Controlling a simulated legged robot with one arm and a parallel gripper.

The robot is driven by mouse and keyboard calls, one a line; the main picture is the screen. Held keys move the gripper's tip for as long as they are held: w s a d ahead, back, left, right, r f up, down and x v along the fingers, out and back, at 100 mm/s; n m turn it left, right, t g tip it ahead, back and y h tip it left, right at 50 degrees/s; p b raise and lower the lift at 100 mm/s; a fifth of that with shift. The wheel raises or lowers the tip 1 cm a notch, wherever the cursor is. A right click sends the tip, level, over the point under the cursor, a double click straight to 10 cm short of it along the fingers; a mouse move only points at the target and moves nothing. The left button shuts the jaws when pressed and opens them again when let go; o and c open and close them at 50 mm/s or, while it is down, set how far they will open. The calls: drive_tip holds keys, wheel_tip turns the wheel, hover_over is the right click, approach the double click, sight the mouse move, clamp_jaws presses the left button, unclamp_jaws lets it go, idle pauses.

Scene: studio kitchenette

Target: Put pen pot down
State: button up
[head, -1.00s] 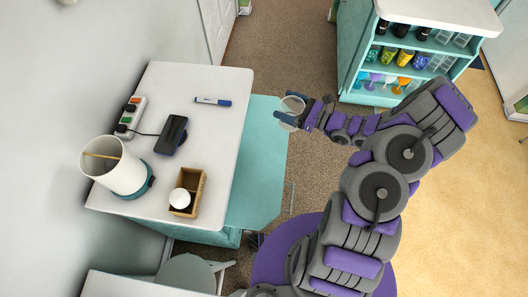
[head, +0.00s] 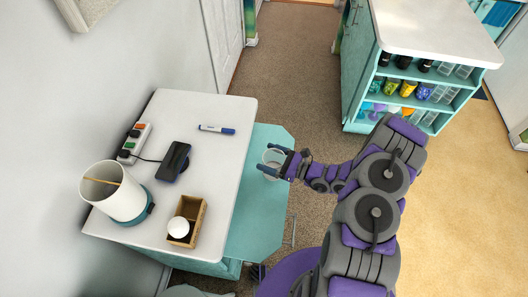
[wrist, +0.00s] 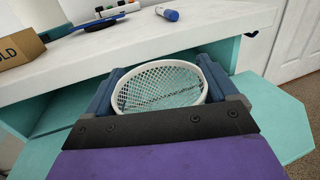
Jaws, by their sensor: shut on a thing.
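The pen pot (head: 273,158) is a round mesh cup with a pale rim. In the head view it is in my gripper (head: 278,166), off the right edge of the white desk top (head: 215,165). In the wrist view the pot (wrist: 160,88) sits between the two blue fingers, its rim facing up toward the camera. It looks empty, with teal showing through the mesh. My gripper is shut on it. The pot is over the teal panel beside the desk. The pot's base is hidden.
Desk surface right of the phone is clear. A shelf unit (head: 412,85) stands at the upper right.

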drive_tip(key=w+f, duration=0.1)
drive_tip(key=w, duration=0.1)
drive_tip(key=w+a+f+b, duration=0.1)
drive_tip(key=w+f, duration=0.1)
drive_tip(key=w, duration=0.1)
drive_tip(key=w+a+f+b, duration=0.1)
drive_tip(key=w, duration=0.1)
drive_tip(key=shift+w+f, duration=0.2)
drive_tip(key=shift+f, duration=0.1)
drive_tip(key=shift+r, duration=0.15)
drive_tip(key=o, duration=0.9)
drive_tip(key=shift+c, duration=0.2)
